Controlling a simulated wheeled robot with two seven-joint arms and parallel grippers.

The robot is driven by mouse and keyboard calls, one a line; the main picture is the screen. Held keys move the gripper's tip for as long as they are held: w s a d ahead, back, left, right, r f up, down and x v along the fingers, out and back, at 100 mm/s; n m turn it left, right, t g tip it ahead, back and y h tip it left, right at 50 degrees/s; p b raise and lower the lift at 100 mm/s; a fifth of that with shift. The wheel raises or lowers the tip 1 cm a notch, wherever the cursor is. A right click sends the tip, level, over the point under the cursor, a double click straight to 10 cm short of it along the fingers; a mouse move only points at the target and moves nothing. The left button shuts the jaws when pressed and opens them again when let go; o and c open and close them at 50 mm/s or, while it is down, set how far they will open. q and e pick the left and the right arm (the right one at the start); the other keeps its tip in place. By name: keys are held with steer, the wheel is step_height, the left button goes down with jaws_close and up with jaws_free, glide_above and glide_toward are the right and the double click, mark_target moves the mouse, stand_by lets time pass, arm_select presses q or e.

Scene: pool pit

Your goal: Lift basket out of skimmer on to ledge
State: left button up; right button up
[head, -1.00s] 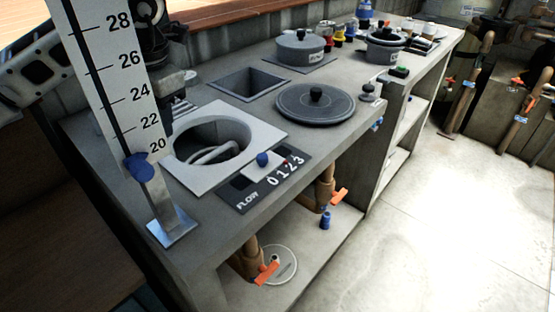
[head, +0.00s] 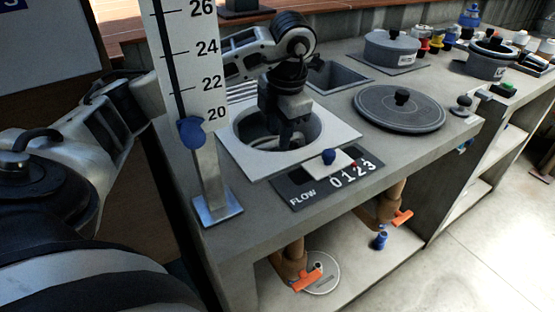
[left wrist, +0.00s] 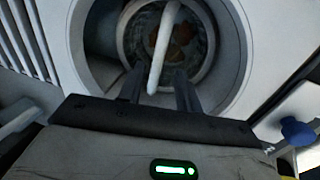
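The skimmer is a round opening in a pale square plate (head: 240,160) set in the grey counter; its rim also shows in the left wrist view (left wrist: 232,75). My left gripper (left wrist: 158,88) reaches down into the opening, its fingertips hidden in the head view. In the left wrist view its two dark fingers stand apart. The white handle (left wrist: 164,45) of the basket passes between them, with no clear contact on both sides. The basket (left wrist: 124,35) sits down in the well with brownish bits inside. My right gripper is not in view. The ledge is the grey concrete counter top (head: 255,215).
A numbered gauge (head: 207,100) on a metal foot stands left of the skimmer. A flow panel (head: 325,180) with a blue knob lies in front.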

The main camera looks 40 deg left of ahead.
mark_target(276, 141)
arm_select(q)
steer(key=f, duration=0.2)
steer(key=a+f, duration=0.1)
steer(key=f, duration=0.1)
steer(key=shift+w+a+f, duration=0.1)
steer(key=shift+a+f, duration=0.05)
steer(key=shift+f, duration=0.2)
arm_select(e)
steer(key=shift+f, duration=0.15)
arm_select(q)
jaws_close()
steer(key=shift+r, duration=0.1)
